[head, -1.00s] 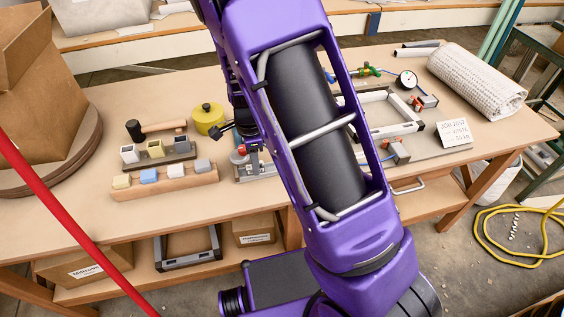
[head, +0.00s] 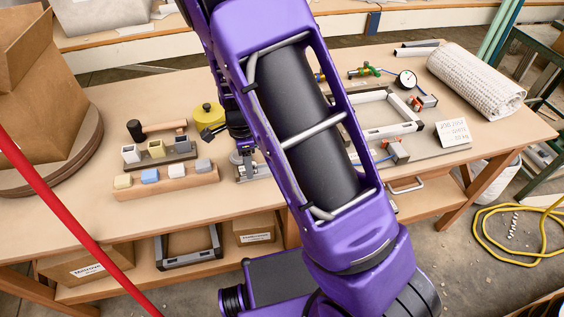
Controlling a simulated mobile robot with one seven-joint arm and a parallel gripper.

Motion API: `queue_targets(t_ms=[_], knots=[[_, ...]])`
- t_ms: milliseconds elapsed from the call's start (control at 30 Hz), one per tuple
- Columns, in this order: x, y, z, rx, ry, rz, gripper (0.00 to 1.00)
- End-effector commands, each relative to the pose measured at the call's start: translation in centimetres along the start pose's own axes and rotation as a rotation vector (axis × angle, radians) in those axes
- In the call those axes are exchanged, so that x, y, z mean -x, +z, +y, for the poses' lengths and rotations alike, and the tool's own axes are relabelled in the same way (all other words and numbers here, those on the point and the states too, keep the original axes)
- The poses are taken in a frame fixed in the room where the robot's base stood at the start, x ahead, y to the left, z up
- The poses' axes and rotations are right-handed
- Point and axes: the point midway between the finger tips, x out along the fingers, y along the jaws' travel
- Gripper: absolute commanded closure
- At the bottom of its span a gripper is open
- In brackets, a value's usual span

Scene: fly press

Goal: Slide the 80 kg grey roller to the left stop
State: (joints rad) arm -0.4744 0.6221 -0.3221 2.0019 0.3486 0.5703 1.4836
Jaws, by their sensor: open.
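I cannot make out a grey roller or its left stop for certain; my arm covers the middle of the bench. A small grey metal fixture (head: 246,170) shows partly at the left edge of my arm, and the rest of it is hidden. My gripper (head: 242,148) is dark, small and partly hidden by my arm. It is over or just behind this fixture, and whether it touches it is unclear. It is open, and I see nothing held in it.
To the left on the bench (head: 120,210) are a wooden rack of small blocks (head: 165,180), a dark-headed mallet (head: 160,128) and a yellow round tin (head: 207,116). To the right are a metal frame (head: 390,128), a gauge (head: 407,79) and a job card (head: 453,133). A red pole (head: 60,215) crosses the left foreground.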

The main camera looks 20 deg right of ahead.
Motion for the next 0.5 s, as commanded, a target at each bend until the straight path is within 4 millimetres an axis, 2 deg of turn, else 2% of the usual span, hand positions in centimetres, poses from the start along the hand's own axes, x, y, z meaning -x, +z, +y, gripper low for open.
queue_targets(t_ms=[267, 500], knots=[[0.1, 0.0, 0.0, 0.000, 0.000, 0.000, 0.55], [1.3, 0.0, 0.0, 0.000, 0.000, 0.000, 0.55]])
